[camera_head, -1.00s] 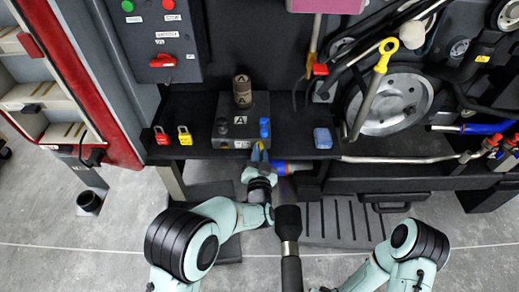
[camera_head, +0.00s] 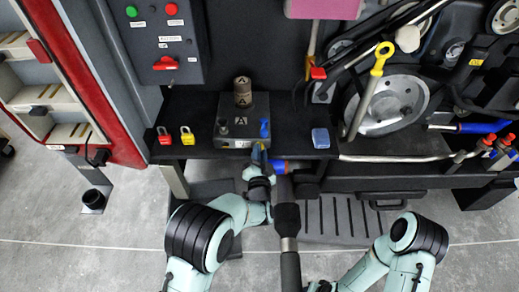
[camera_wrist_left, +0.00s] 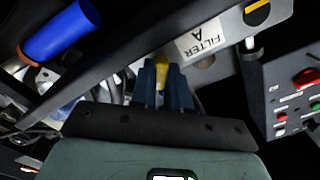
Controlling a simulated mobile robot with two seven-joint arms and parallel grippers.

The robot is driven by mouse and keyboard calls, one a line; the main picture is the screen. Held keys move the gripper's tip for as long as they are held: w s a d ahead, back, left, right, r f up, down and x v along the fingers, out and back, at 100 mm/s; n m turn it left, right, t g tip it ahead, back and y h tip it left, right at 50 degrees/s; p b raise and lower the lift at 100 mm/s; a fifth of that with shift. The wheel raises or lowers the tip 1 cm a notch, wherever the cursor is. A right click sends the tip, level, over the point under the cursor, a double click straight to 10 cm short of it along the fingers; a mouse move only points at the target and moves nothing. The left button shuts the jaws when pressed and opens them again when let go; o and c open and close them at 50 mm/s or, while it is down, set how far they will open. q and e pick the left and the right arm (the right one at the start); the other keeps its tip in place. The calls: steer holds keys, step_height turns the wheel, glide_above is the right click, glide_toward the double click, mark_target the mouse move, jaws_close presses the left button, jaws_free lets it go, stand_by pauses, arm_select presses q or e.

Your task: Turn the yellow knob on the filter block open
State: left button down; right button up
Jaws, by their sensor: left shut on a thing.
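The dark filter block (camera_head: 232,132) stands on the black shelf, with an "A" label on its face and a blue part at its right side. My left gripper (camera_head: 259,153) is at the block's lower front edge. In the left wrist view the gripper (camera_wrist_left: 166,84) is shut on the yellow knob (camera_wrist_left: 162,77), beside the "FILTER A" label (camera_wrist_left: 200,40). Its fingers hide much of the knob, so I cannot tell the knob's angle. My right arm shows at the lower right of the head view, but its fingertips do not show.
A red padlock (camera_head: 164,136) and a yellow padlock (camera_head: 187,136) are on the shelf left of the block. A blue box (camera_head: 320,138) lies to its right. A switch panel (camera_head: 160,40) rises at the back left. Pulleys and hoses fill the right side.

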arm_select(q)
steer(key=m+p, duration=0.2)
steer(key=m, duration=0.1)
steer(key=shift+m, duration=0.3)
stand_by(0.3)
